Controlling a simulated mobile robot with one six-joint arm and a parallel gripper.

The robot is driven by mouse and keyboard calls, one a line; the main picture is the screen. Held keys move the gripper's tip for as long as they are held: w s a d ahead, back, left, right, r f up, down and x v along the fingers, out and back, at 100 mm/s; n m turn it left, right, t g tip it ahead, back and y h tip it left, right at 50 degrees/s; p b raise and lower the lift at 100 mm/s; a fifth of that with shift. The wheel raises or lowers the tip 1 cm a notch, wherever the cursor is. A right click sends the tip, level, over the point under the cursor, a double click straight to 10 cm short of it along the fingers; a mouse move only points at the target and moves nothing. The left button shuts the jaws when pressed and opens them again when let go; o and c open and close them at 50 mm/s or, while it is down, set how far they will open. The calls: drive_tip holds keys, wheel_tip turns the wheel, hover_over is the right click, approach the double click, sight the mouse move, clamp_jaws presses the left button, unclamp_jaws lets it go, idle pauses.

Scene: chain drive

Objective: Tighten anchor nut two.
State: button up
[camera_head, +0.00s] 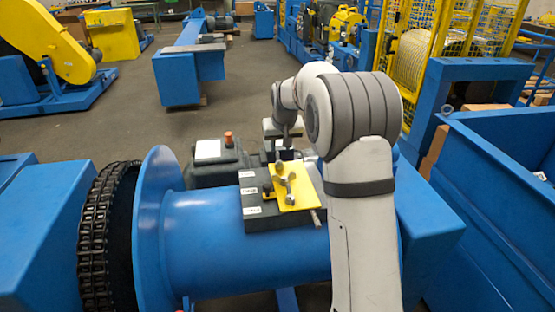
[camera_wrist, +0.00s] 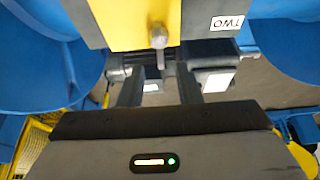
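A dark block (camera_head: 256,212) with white labels sits on the blue drum in the head view. A yellow plate (camera_head: 303,195) lies on it, with a grey forked metal piece (camera_head: 284,178) on top. In the wrist view the yellow plate (camera_wrist: 140,28) shows at the top, with a grey bolt-like piece (camera_wrist: 159,40) at its edge. An upside-down label "TWO" (camera_wrist: 227,22) is to its right. My gripper (camera_wrist: 165,92) has its dark fingers apart and nothing visible between them. I cannot tell which piece is nut two.
The blue drum (camera_head: 225,245) has a large flange (camera_head: 158,230) and a black chain (camera_head: 93,235) at its left. Behind stands a dark box with an orange button (camera_head: 228,139). A blue bin (camera_head: 510,190) is at the right. Open floor lies behind at the left.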

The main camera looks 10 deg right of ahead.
sight(279, 157)
drive_tip(key=x, duration=0.7)
drive_tip(key=shift+f, duration=0.3)
drive_tip(key=shift+c, duration=0.4)
drive_tip(key=c, duration=0.5)
drive_tip(key=shift+a, duration=0.25)
drive_tip(key=shift+c, duration=0.3)
drive_tip(key=shift+d, duration=0.2)
